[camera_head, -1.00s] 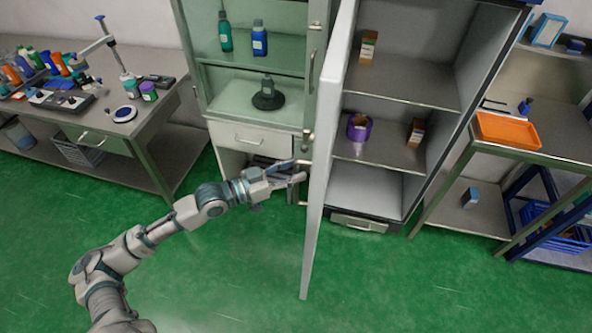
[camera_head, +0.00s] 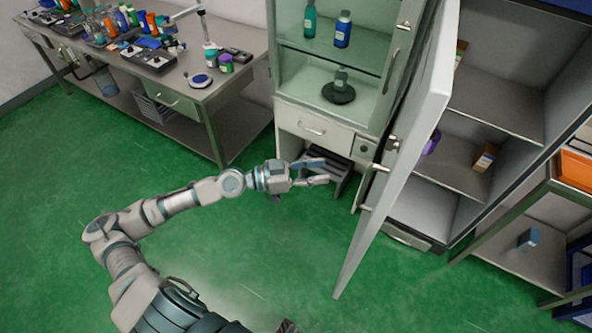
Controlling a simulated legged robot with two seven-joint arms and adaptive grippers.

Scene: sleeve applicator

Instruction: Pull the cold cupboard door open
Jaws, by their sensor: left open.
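The cold cupboard's white door (camera_head: 402,150) stands swung open, seen nearly edge-on, with the shelves of the cold cupboard (camera_head: 495,100) showing to its right. A handle (camera_head: 367,208) shows on the door's left face, partly lost against the cabinet behind. My left gripper (camera_head: 326,171) is open and empty, to the left of the door and its handle, with a gap between. Its fingers point right, in front of a dark stepped object. My right gripper does not show clearly.
A glass-fronted cabinet (camera_head: 312,122) with bottles stands behind the door. A steel bench (camera_head: 225,88) with lab items is at the back left. A shelf with an orange tray (camera_head: 574,166) is at the right. Green floor (camera_head: 60,200) is clear at the left and front.

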